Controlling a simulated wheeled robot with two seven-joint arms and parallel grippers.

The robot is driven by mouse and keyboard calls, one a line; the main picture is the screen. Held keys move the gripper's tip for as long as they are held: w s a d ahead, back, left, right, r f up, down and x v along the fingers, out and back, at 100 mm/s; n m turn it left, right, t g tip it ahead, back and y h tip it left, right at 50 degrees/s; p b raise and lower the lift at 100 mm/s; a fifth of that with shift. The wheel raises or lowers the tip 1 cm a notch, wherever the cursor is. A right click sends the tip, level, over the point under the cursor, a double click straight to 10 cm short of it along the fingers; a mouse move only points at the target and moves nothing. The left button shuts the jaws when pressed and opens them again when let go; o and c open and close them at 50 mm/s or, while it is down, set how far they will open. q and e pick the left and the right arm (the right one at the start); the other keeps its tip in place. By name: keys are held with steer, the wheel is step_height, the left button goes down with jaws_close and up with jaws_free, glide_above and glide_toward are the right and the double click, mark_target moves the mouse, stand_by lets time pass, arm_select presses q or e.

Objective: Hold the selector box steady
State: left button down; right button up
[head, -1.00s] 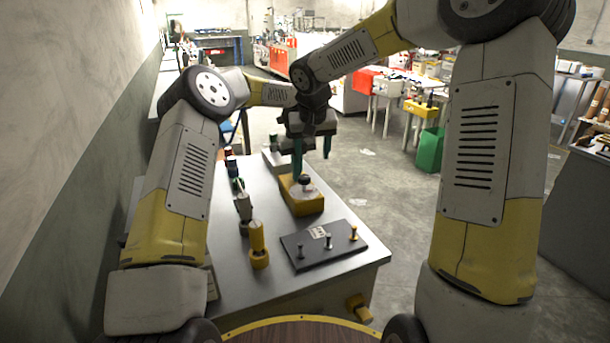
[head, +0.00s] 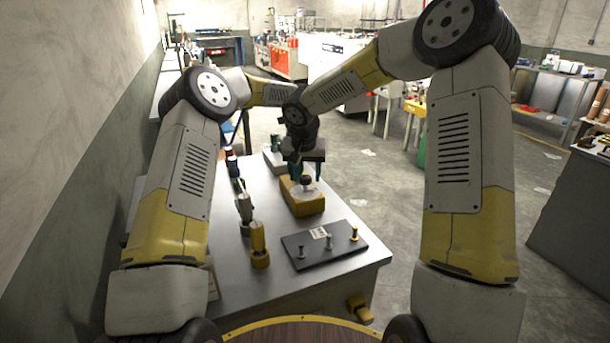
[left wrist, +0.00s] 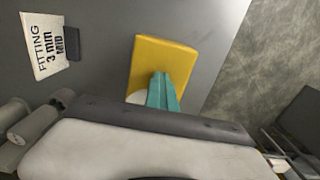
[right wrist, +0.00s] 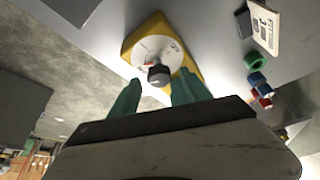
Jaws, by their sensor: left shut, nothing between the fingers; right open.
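The selector box is a yellow block (head: 304,206) with a pale round dial and a black knob (head: 306,181), standing upright on the grey table. My right gripper (head: 307,174) is open, just above and behind the box. In the right wrist view its teal fingers (right wrist: 155,92) are spread on either side of the knob (right wrist: 158,75); I cannot tell whether they touch anything. In the left wrist view my left gripper (left wrist: 162,77) is shut and empty, its fingertips overlapping the yellow box (left wrist: 172,55); contact is unclear. The right arm hides the left gripper in the head view.
The table's right edge is clear.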

steer(key=shift+w+f, duration=0.1)
steer(key=shift+f, duration=0.15)
jaws_close()
steer(key=shift+n, duration=0.3)
